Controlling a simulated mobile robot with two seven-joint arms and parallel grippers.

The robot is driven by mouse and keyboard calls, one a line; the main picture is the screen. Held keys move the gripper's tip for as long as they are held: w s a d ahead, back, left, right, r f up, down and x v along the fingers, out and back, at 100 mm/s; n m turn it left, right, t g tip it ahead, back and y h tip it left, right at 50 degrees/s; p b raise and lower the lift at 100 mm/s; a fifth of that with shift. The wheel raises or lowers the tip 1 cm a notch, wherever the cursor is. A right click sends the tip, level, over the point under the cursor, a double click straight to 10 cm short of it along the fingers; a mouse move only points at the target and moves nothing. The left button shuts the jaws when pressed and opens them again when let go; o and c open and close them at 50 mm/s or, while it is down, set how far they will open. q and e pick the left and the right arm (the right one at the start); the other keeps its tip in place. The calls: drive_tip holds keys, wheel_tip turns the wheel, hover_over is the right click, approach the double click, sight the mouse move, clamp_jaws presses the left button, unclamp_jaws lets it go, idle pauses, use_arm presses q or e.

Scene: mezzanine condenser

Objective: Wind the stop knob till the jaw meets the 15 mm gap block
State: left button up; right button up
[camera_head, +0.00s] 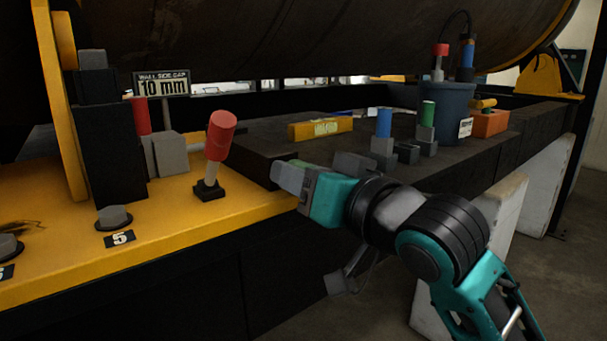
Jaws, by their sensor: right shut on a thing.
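My right gripper (287,177) reaches in from the lower right, low over the yellow ledge's right edge. Its fingers are shut on a small pale green-grey thing (301,163), mostly hidden; I cannot tell what it is. A red-capped lever (221,135) stands tilted on a small black base, left of the gripper and apart from it. Grey jaw-like blocks (168,155) sit farther left against a black post, with a red cylinder (141,116) behind them. I cannot tell which red part is the stop knob. My left gripper is not in view.
A sign (161,85) reads "WALL SIDE GAP 10 mm". A yellow labelled block (320,128) lies on the dark deck. Blue- and green-topped grey pieces (384,140), a dark bucket (446,108) and an orange block (490,122) stand to its right. A large dark cylinder hangs above.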

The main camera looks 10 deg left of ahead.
drive_tip(key=o, duration=1)
drive_tip(key=shift+o, duration=0.2)
drive_tip(key=b+v, duration=0.7)
drive_tip(key=v, duration=0.5)
drive_tip(key=shift+s+d, duration=0.25)
drive_tip(key=shift+s, duration=0.1)
